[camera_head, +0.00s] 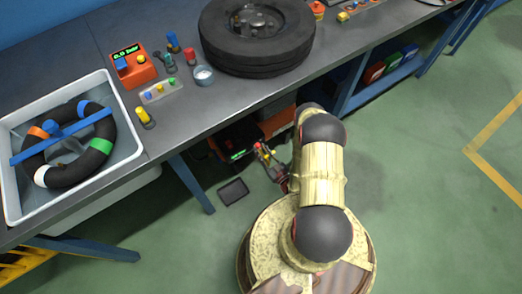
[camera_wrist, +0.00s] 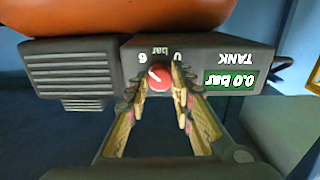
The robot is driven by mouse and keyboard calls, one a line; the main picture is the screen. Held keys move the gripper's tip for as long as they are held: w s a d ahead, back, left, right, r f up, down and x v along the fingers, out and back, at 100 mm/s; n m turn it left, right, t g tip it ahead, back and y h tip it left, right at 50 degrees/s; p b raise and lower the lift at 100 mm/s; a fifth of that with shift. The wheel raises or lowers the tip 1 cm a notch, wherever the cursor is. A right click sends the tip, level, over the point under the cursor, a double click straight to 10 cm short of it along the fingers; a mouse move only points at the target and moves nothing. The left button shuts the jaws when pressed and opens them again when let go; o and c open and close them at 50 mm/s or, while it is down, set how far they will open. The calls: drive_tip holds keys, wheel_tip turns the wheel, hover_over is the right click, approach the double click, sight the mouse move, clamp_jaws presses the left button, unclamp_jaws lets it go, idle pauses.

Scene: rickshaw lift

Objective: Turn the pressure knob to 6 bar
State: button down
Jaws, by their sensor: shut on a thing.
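The red pressure knob (camera_wrist: 160,79) sits on the dark front panel of the compressor (camera_wrist: 100,50), which appears upside down in the wrist view. The marks "6", "bar" and "0" stand around the knob. A pale pointer line on the knob leans toward the "6" side. The green display (camera_wrist: 231,81) reads 0.0 bar, TANK. My gripper (camera_wrist: 161,84) is shut on the knob, one finger on each side, partly hiding it.
The workbench (camera_head: 120,42) overhangs the compressor. On it are a tire (camera_head: 257,60), an orange gauge box (camera_head: 133,66) and a water tub (camera_head: 128,136) holding an inner tube. A blue bench leg (camera_head: 190,182) and a dark flat pad (camera_head: 233,192) are left of my arm. Floor is clear to the right.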

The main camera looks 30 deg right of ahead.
drive_tip(key=shift+s+f+m, duration=0.1)
drive_tip(key=shift+f+m, duration=0.05)
drive_tip(key=shift+m, duration=0.15)
drive_tip(key=c, duration=1.6)
unclamp_jaws()
drive_tip(key=shift+o, duration=0.5)
wheel_tip(320, 180, up, 10)
